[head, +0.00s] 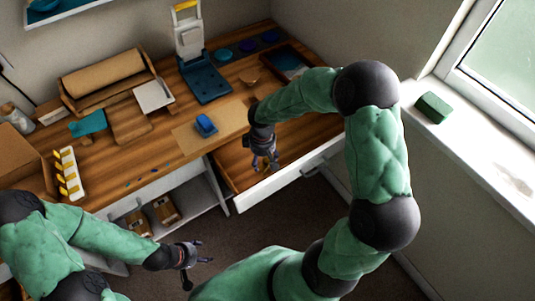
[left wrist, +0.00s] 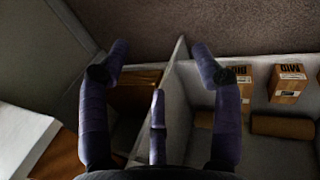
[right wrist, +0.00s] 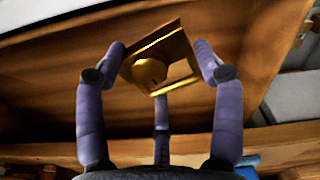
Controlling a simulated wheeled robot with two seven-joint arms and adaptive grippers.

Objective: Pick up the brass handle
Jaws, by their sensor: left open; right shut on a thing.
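The brass handle (right wrist: 157,62) shows in the right wrist view as a shiny gold rectangular piece with a rounded knob. The fingers of my right gripper (right wrist: 161,62) are closed on it from both sides. In the head view my right gripper (head: 265,163) is inside the open wooden drawer, and the handle is a small, unclear golden spot below the fingers. I cannot tell whether the handle still touches the drawer floor. My left gripper (head: 200,258) is open and empty, low above the carpet in front of the shelves. Its spread fingers also show in the left wrist view (left wrist: 160,60).
The open drawer (head: 290,185) has a white front. The wooden worktop (head: 150,165) above holds a blue item (head: 206,125) on a brown sheet, a white-and-blue press (head: 203,80) and a paper roll (head: 108,75). Shelves below hold boxes (left wrist: 288,85). A green block (head: 433,107) lies on the windowsill.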

